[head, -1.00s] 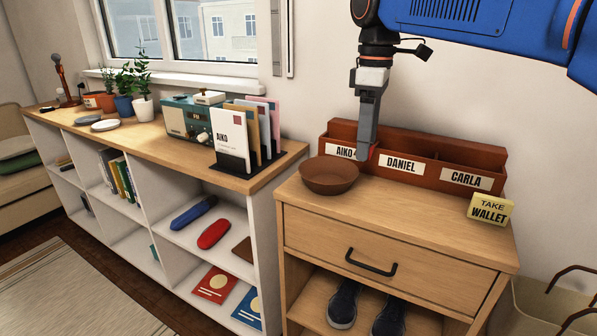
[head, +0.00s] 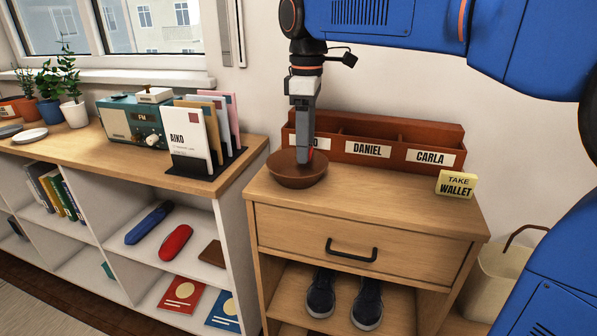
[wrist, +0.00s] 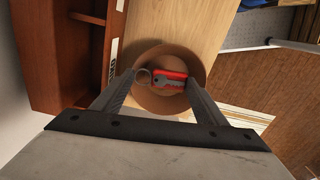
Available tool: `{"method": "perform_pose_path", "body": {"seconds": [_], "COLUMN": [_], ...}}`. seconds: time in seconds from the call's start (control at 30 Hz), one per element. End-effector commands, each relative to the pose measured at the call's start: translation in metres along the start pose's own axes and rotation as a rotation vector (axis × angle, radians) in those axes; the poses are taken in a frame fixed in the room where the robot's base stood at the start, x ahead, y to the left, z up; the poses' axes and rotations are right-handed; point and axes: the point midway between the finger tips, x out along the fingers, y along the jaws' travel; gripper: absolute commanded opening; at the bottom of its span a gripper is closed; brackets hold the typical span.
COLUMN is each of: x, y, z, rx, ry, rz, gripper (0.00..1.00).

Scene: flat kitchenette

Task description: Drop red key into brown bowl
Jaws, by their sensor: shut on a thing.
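The brown bowl (head: 290,178) stands upright on the front left of the wooden cabinet top. My gripper (head: 305,158) points down over the bowl, with its tips near or just inside the rim. It is shut on the red key (wrist: 171,75); a bit of red shows at the tips in the head view. In the wrist view the key and its metal ring (wrist: 143,76) lie between the fingertips, with the bowl (wrist: 158,103) behind them. The exact height of the key above the bowl's bottom is hard to tell.
A brown letter organizer (head: 390,140) with name labels stands right behind the bowl. A yellow note block (head: 456,185) sits at the right of the cabinet top (head: 370,195). A letter rack (head: 205,165) stands on the white shelf to the left. The cabinet top's front middle is clear.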

Motion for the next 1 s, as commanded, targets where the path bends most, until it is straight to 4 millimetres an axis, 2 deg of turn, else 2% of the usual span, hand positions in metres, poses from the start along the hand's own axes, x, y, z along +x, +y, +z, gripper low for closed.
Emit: {"method": "perform_pose_path", "body": {"seconds": [0.2,0.47,0.5,0.57,0.87,1.0], "x": [0.0086,0.0092,0.0092,0.0092,0.0087,0.0008], "y": [-0.0001,0.0,0.0,0.0,0.0,0.0004], "z": [0.0,0.0,0.0,0.0,-0.0001,-0.0004], "rx": [0.0,0.0,0.0,0.0,0.0,0.0], "ry": [0.0,0.0,0.0,0.0,0.0,0.001], "rz": [0.0,0.0,0.0,0.0,0.0,0.001], "gripper": [0.45,0.45,0.73,0.88,0.88,0.88]}}
